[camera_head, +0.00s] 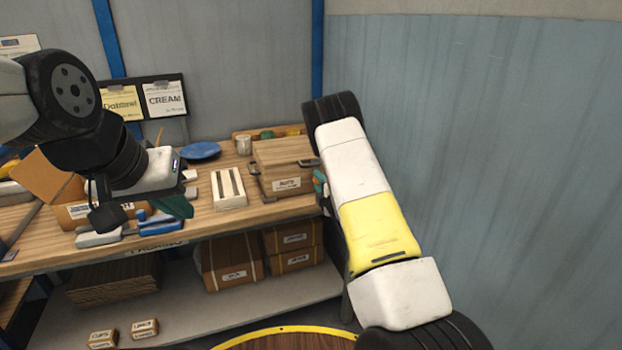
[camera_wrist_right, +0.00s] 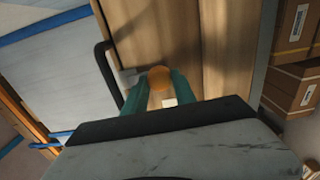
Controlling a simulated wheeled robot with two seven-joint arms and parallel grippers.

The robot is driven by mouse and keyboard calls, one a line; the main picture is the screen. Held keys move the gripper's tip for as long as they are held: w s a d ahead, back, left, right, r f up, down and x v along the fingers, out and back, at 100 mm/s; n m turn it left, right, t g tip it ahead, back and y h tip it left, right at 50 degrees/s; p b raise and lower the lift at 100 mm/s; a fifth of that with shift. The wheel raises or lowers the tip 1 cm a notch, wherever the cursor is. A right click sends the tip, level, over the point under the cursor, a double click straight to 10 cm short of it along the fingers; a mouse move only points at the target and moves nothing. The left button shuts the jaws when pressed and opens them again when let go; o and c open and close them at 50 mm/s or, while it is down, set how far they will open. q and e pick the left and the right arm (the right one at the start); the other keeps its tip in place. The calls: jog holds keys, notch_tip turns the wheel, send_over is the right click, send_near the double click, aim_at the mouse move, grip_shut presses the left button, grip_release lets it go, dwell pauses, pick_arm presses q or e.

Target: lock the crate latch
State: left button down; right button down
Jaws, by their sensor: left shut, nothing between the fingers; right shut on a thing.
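The wooden crate (camera_head: 285,166) with dark side handles and a white label stands on the workbench. In the right wrist view its wood (camera_wrist_right: 212,40) fills the top middle, with a black handle (camera_wrist_right: 103,70) at left. An orange round knob (camera_wrist_right: 159,77), seemingly the latch's, sits beside a grey metal piece (camera_wrist_right: 130,76) on the crate. My right gripper (camera_head: 319,182) is at the crate's right side. In the right wrist view its green fingers (camera_wrist_right: 160,92) are shut on the knob. My left gripper (camera_head: 177,207) is shut and empty above the bench's front left.
A white slotted block (camera_head: 229,188), a blue plate (camera_head: 201,150) and a white mug (camera_head: 244,145) stand left of the crate. Blue-and-grey tools (camera_head: 155,226) lie below my left gripper. A blue-grey wall (camera_head: 480,150) is at right.

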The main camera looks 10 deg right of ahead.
jog(key=shift+f, duration=0.1)
jog(key=c, duration=1)
grip_release()
jog(key=shift+c, duration=0.2)
jog(key=v, duration=0.8)
jog(key=shift+w, duration=0.1)
